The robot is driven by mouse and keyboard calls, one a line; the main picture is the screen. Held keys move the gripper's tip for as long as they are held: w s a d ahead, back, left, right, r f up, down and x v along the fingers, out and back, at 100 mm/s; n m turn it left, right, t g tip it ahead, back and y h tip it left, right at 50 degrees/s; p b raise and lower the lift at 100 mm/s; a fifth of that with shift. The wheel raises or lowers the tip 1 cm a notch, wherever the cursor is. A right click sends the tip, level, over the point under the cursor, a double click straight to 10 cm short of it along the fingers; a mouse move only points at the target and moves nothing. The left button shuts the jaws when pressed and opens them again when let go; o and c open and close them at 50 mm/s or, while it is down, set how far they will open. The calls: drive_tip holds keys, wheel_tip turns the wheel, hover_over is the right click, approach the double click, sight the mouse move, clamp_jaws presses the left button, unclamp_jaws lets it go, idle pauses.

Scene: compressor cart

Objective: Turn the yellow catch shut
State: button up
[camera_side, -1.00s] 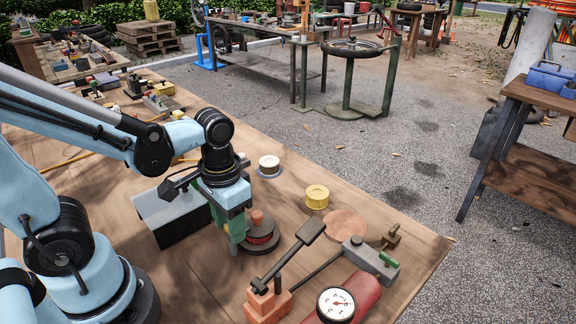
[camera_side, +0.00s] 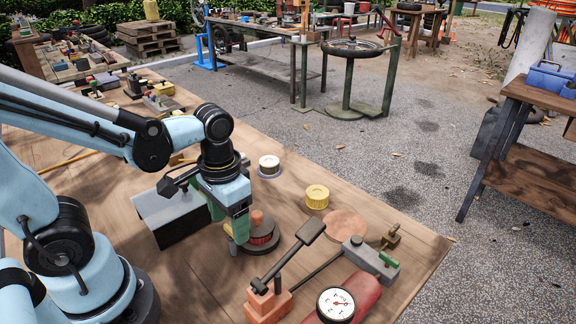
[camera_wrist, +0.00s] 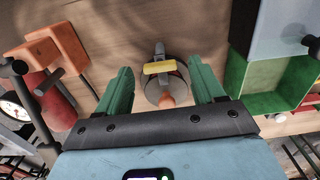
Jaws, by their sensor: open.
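The yellow catch (camera_wrist: 158,67) is a short bar in the wrist view. It lies crosswise on a round grey housing (camera_wrist: 178,88) with an orange knob (camera_wrist: 166,100). A dark stub shows just beyond the bar. My gripper (camera_wrist: 160,68) is open, its two green fingers on either side of the catch in the picture, with gaps to it. I cannot tell how far the fingertips are above it. In the side view my gripper (camera_side: 229,230) points down just left of the round housing (camera_side: 264,240) with its copper-coloured knob (camera_side: 257,217).
A grey box (camera_side: 170,218) stands left of the gripper. A foot pump (camera_side: 268,302) and a red tank with a gauge (camera_side: 336,304) lie at front right. A yellow cap (camera_side: 317,197) and a white spool (camera_side: 269,165) stand behind. An open green box (camera_wrist: 270,85) shows in the wrist view.

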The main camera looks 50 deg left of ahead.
sight(230, 229)
wheel_tip(230, 229, up, 11)
drive_tip(key=shift+r, duration=0.2)
idle(0.5)
drive_tip(key=w+a+f+t, duration=0.2)
drive_tip(key=w+f+t, duration=0.2)
drive_tip(key=t, duration=0.3)
drive_tip(key=shift+w+f, duration=0.2)
drive_tip(key=shift+w, duration=0.35)
idle(0.5)
